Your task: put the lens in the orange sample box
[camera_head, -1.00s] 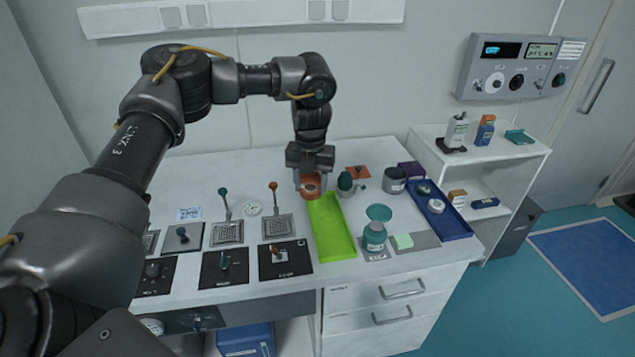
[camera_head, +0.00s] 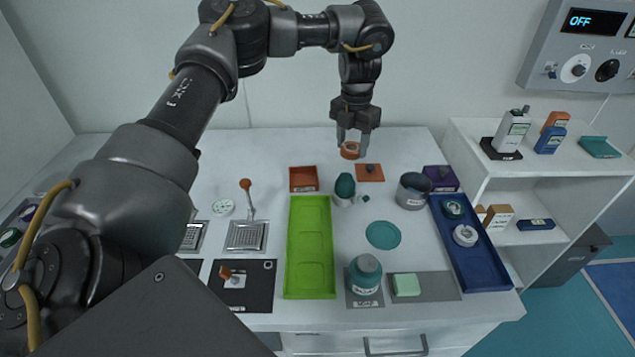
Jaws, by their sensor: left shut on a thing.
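My left gripper (camera_head: 352,143) points down over the back of the table. It is shut on an orange-rimmed round piece (camera_head: 350,152), which looks like the lens in its ring. The open orange sample box (camera_head: 303,180) sits behind the green tray, to the left of the gripper in the picture. The held piece is apart from the box; its height above the table is hard to tell. A flat orange plate with a dark knob, perhaps the box's lid (camera_head: 370,173), lies to the right of the box. My right gripper is not in view.
A green tray (camera_head: 311,255) lies in front of the box. A dark green egg-shaped piece in a cup (camera_head: 345,187), a grey pot (camera_head: 413,190) and a purple box (camera_head: 441,179) stand to the right. A blue tray (camera_head: 482,262) lies at the right edge.

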